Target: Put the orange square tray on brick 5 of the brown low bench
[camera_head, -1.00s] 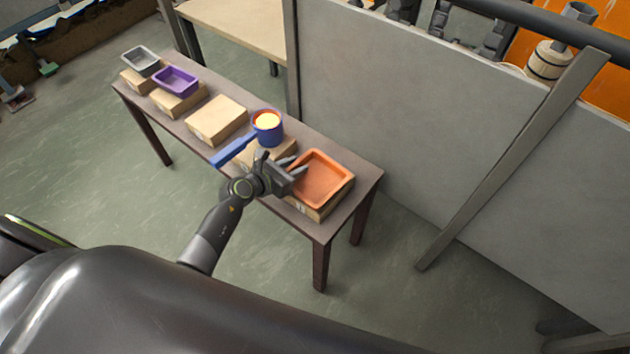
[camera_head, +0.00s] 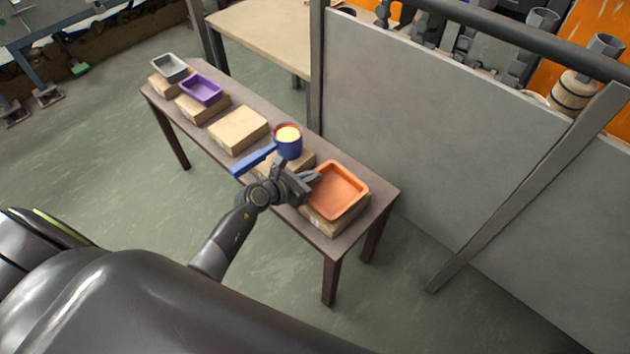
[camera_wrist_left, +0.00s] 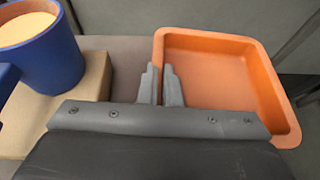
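The orange square tray (camera_head: 340,188) is on or just above the cardboard-coloured brick (camera_head: 332,222) at the near right end of the brown low bench (camera_head: 325,243); I cannot tell if it touches. In the left wrist view the tray (camera_wrist_left: 215,75) fills the right side. My left gripper (camera_head: 313,178) is at the tray's left wall. In the wrist view its fingers (camera_wrist_left: 161,85) are close together, one on each side of that wall, and look shut on it. My right gripper is not in view.
A blue pot (camera_head: 288,143) with glowing orange contents stands on the neighbouring brick, its handle pointing left. A bare brick (camera_head: 238,130), a purple tray (camera_head: 201,89) and a grey tray (camera_head: 169,67) sit farther along. A grey panel (camera_head: 430,130) stands behind the bench.

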